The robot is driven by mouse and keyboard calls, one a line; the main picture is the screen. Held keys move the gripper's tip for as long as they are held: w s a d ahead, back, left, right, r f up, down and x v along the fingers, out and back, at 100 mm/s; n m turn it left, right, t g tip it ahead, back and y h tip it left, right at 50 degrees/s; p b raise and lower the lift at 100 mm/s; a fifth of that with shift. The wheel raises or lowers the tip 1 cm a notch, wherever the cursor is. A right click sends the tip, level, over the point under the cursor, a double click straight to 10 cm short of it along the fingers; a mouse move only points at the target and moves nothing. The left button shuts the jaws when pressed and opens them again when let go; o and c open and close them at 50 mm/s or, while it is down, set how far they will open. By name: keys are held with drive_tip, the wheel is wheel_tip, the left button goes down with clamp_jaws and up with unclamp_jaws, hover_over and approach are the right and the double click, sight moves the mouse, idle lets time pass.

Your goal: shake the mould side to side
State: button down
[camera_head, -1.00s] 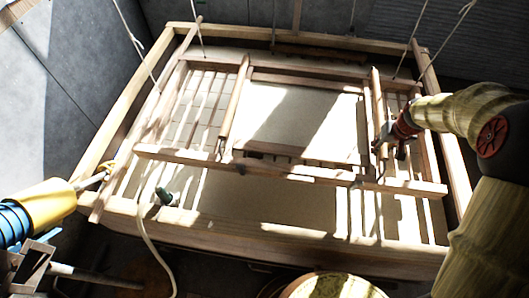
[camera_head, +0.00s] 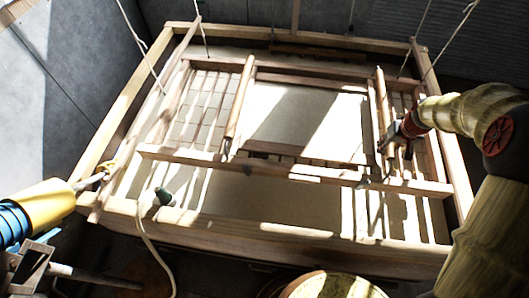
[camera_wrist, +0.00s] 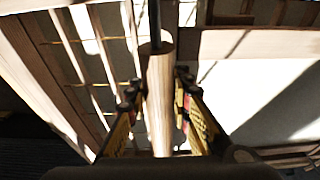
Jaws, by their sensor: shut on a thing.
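The mould (camera_head: 300,172) is a wooden frame hung on white ropes over a large wooden vat, with a pale rectangular sheet area (camera_head: 305,110) in its middle. My gripper (camera_head: 391,148) reaches in from the right, low over the mould's right part. In the wrist view my gripper (camera_wrist: 157,88) has one finger on each side of a round wooden bar (camera_wrist: 160,105) and is shut on it. The bar appears to be the mould's right handle bar (camera_head: 381,105). The contact is partly hidden by the gripper in the head view.
The vat's wooden rim (camera_head: 250,235) surrounds the mould. White ropes (camera_head: 137,45) rise at the corners. A round container (camera_head: 335,285) is at the bottom.

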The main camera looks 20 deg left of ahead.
drive_tip(key=a, duration=0.2)
drive_tip(key=s+a, duration=0.1)
drive_tip(key=a, duration=0.1)
drive_tip(key=shift+a+p, duration=0.3)
drive_tip(key=shift+a, duration=0.1)
drive_tip(key=shift+d, duration=0.1)
drive_tip(key=shift+d, duration=0.1)
drive_tip(key=d, duration=0.2)
drive_tip(key=w+d, duration=0.1)
drive_tip(key=d, duration=0.1)
drive_tip(key=shift+d+b, duration=0.3)
drive_tip(key=shift+a, duration=0.1)
